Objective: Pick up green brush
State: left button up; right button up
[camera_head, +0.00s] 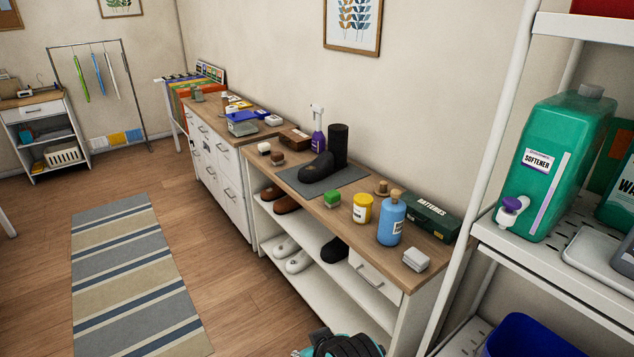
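A small green block-shaped item (332,199), which looks like the green brush, lies on the wooden top of the low shoe bench (308,204). It sits in front of the grey mat (347,178) and to the left of a yellow tin (362,208). It is small in the view, so its bristles are hard to make out. Neither of my grippers can be made out. A black and teal part, which may be one of my arm links, shows at the bottom edge, below and apart from the bench top.
A blue bottle (391,222), a batteries box (430,217) and a small pale block (416,260) crowd the bench's right end. A white rack with a softener jug (553,165) stands at right. Floor beside the striped rug (135,285) is clear.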

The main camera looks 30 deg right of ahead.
aim_at(332, 197)
jog(key=i+z, duration=0.15)
jog(key=i, duration=0.3)
jog(key=i+j+z, duration=0.15)
jog(key=i, duration=0.35)
jog(key=i+z, duration=0.2)
jog(key=z, duration=0.2)
jog(key=i+z, duration=0.15)
jog(key=z, duration=0.3)
jog(key=i+j+z, duration=0.1)
jog(key=z, duration=0.3)
jog(key=i+j, duration=0.05)
